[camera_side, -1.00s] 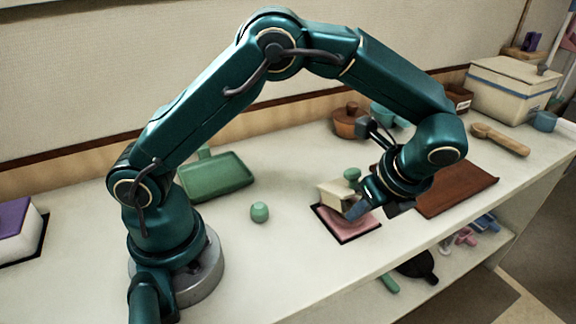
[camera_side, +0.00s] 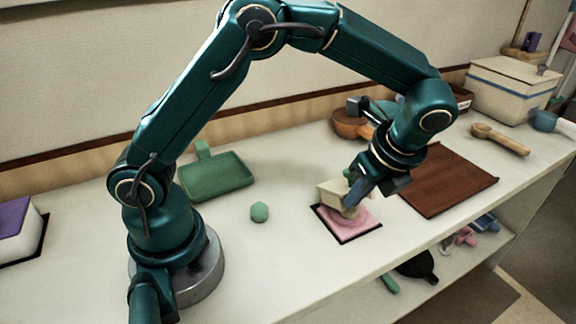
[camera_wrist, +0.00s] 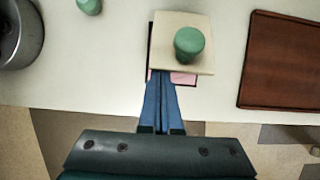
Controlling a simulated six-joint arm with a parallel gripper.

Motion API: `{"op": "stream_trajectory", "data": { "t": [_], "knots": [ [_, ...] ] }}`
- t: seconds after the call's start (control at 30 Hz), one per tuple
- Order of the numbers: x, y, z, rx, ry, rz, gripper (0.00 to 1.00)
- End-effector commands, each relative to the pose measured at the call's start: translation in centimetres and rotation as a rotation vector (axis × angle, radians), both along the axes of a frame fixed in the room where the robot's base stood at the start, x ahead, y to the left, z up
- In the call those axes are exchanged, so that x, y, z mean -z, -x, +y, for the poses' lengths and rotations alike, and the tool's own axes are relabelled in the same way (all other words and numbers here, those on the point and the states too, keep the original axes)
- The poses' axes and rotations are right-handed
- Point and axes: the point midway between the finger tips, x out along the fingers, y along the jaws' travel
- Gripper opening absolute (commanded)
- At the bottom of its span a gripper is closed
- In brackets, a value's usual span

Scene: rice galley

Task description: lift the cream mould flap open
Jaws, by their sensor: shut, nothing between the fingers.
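The cream mould flap (camera_wrist: 170,28) shows from above in the wrist view, with a round green knob (camera_wrist: 188,43) on it. A strip of pink (camera_wrist: 182,78) shows under its near edge. In the side view the cream mould (camera_side: 330,193) sits on a dark-edged base with a pink surface (camera_side: 358,226). My gripper (camera_wrist: 160,74) is shut and empty, its blue fingertips at the flap's near edge. In the side view my gripper (camera_side: 350,207) hides part of the mould and knob. I cannot tell whether the fingertips touch the flap or how far it is raised.
A brown board (camera_side: 450,180) lies to the right of the mould. A green tray (camera_side: 215,178) and a small green piece (camera_side: 260,212) lie to the left. A wooden scoop (camera_side: 500,140) and lidded cream box (camera_side: 510,90) stand at the back right. The counter's front edge is close.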

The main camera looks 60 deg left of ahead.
Motion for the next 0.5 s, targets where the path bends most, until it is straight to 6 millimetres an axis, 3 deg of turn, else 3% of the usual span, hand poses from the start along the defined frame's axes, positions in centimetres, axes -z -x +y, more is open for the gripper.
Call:
{"op": "stream_trajectory", "data": {
  "t": [0.27, 0.5],
  "knots": [
    [-0.7, 0.0, 0.8, -0.004, 0.076, -0.003, 0.00],
    [-2.1, 0.0, 2.6, -0.013, 0.249, -0.006, 0.00]
  ]
}}
